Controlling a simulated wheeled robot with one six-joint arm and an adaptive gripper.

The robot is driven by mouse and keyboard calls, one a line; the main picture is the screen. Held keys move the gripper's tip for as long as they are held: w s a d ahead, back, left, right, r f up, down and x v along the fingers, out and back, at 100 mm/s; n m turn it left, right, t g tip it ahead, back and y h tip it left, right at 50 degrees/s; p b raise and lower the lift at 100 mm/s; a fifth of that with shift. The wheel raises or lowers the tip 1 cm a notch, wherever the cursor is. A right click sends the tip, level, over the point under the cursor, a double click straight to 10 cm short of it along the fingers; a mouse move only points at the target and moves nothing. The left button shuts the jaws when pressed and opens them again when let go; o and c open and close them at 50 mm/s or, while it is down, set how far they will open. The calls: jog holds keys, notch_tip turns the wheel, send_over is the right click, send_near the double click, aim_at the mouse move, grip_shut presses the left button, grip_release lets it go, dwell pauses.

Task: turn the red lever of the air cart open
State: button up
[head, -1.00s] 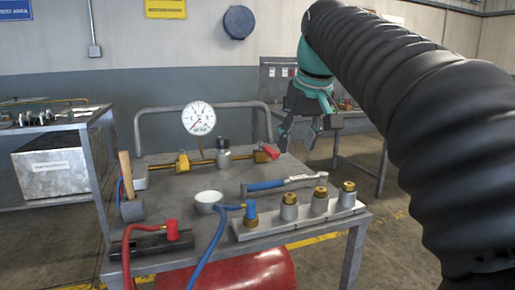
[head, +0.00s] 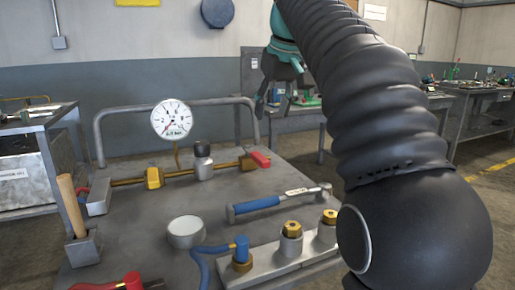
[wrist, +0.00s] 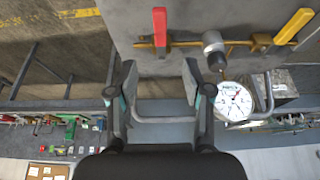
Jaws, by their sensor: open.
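The red lever (head: 260,159) is at the right end of the brass pipe (head: 125,182) on the cart top. In the wrist view the red lever (wrist: 159,27) appears to lie across the pipe, above the gap between my fingers. My gripper (head: 284,96) is open and empty, apart from the lever and beyond the cart's far right corner in the head view. It also shows in the wrist view (wrist: 157,76). A white-dialled gauge (head: 171,119) stands behind the pipe. A yellow lever (head: 153,178) is toward the pipe's left end.
A grey rail (head: 180,102) runs along the cart's far edge. Workbenches stand behind.

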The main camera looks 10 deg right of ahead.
aim_at(261, 157)
jog(key=b+x, duration=0.4)
jog(key=x, duration=1)
jog(key=shift+w, duration=0.15)
jog(key=shift+r, duration=0.1)
grip_shut()
